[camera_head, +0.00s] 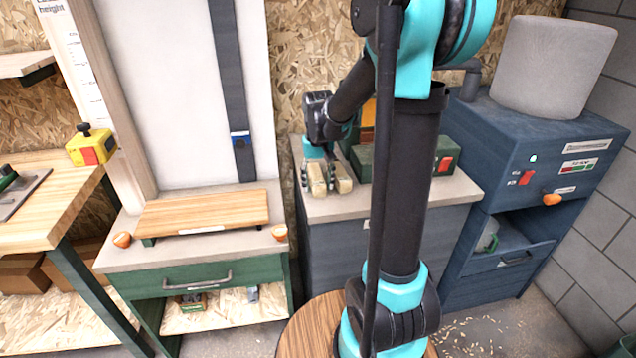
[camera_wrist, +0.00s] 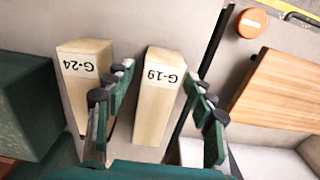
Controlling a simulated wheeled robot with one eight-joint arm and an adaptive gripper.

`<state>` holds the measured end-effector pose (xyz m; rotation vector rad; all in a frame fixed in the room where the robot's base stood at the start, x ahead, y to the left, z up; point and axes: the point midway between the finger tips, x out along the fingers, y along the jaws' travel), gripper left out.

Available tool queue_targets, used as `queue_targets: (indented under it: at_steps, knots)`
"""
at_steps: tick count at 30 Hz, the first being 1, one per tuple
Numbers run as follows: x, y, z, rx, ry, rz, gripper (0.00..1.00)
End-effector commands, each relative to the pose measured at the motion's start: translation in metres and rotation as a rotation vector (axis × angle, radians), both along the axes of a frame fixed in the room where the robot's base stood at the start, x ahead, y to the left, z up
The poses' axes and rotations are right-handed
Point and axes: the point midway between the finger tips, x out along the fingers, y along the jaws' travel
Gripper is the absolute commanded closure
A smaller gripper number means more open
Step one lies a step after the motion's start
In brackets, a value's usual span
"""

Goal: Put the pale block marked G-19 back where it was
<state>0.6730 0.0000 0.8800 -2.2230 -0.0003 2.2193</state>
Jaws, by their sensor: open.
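The pale block marked G-19 (camera_wrist: 157,100) is in the middle of the wrist view, between the two fingers of my gripper (camera_wrist: 160,78). My gripper is open, with a finger on each side of it; I see no clear grip on the block. In the head view my gripper (camera_head: 317,176) points down around this block (camera_head: 317,181) over the grey cabinet top (camera_head: 400,205). A similar pale block marked G-24 (camera_wrist: 84,80) stands beside it, outside the fingers; it also shows in the head view (camera_head: 342,180).
A green box with a red switch (camera_head: 445,164) stands right of the blocks, close to G-24. On the left, a wooden board (camera_head: 205,210) lies on the green bench, with an orange knob (camera_head: 280,233) near its edge. A dark blue machine (camera_head: 540,135) stands far right.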

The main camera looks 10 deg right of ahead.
Motion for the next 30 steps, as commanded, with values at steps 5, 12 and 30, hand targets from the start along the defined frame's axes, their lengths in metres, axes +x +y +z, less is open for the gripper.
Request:
queue_targets:
  at_steps: [5, 12, 30]
  knots:
    - [0.000, 0.000, 0.003, 0.000, 0.000, 0.000, 0.46]
    - [-0.001, 0.000, 0.034, 0.000, 0.000, 0.000, 0.46]
    - [-0.002, 0.000, 0.119, 0.000, -0.002, 0.000, 0.46]
